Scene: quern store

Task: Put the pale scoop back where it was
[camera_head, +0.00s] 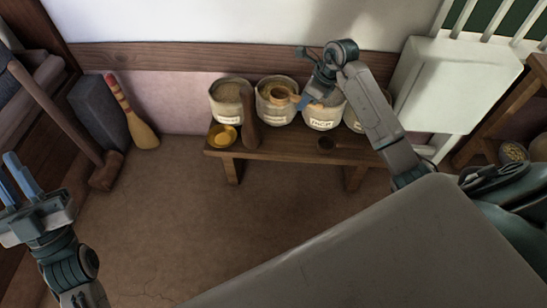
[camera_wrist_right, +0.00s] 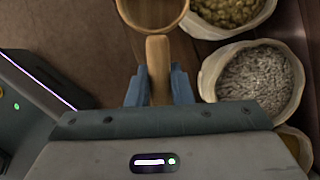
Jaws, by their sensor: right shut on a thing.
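The pale wooden scoop (camera_head: 280,95) has a round bowl and a short handle. My right gripper (camera_head: 303,101) is shut on its handle, which shows between the two blue fingers in the right wrist view (camera_wrist_right: 158,65). In the head view the scoop's bowl overlaps the mouth of the second sack from the left (camera_head: 277,112); its height over the sack is hard to tell. In the right wrist view, brown wood shows around the bowl, with sacks to the right. My left gripper (camera_head: 22,182) is open and empty at the left edge, far from the bench.
Several labelled sacks (camera_head: 322,116) stand along the wooden bench (camera_head: 285,146). A yellow bowl (camera_head: 223,134), a dark brown upright tool (camera_head: 250,118) and a small dark round thing (camera_head: 325,144) are at its front. The floor before the bench is clear.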

